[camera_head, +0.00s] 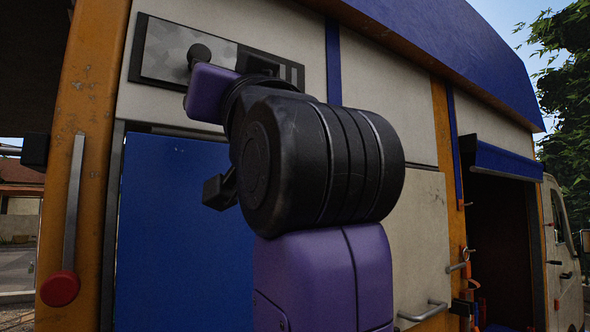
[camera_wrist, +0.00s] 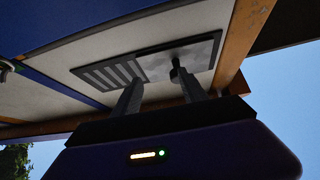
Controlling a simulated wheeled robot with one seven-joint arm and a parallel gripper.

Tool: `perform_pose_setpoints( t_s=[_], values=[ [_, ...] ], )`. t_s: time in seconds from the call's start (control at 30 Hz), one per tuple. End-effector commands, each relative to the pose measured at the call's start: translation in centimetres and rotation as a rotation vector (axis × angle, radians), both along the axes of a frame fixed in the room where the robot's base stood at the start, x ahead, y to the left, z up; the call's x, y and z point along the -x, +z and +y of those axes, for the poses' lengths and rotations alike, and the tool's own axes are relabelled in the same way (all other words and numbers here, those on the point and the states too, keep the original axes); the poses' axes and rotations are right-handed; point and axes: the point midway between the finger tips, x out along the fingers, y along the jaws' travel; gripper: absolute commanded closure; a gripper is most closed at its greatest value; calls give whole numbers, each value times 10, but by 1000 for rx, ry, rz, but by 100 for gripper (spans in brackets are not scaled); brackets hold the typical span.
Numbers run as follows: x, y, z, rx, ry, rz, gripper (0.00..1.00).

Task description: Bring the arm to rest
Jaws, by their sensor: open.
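My arm, purple and black, rises in the middle of the head view, raised in front of the truck's side. My gripper (camera_wrist: 159,77) shows in the wrist view with its two dark fingers apart and nothing between them. The fingers point up toward a panel (camera_wrist: 112,72) on the truck wall. A dark round knob (camera_wrist: 175,74) on that panel appears close to the right finger; I cannot tell whether they touch. In the head view the panel (camera_head: 165,45) and knob (camera_head: 201,52) are at upper left, and my wrist partly hides the panel. The fingers are not clear there.
A blue door panel (camera_head: 180,240) lies behind my arm. A lever with a red end (camera_head: 60,288) hangs on the orange post at left. A metal handle (camera_head: 423,311) juts out at lower right. A dark doorway (camera_head: 503,250) under a blue awning is farther right.

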Motion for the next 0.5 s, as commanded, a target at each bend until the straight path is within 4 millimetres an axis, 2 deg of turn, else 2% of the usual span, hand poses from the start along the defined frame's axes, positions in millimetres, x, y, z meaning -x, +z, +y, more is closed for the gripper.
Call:
perform_pose_setpoints(
  t_s=[0.03, 0.23, 0.5],
  values=[
    [-10, -24, -3, 1, -11, 2, 50],
    [-31, -108, -19, -6, -53, -15, 50],
    [-38, -224, -52, 0, -115, -9, 50]
  ],
)
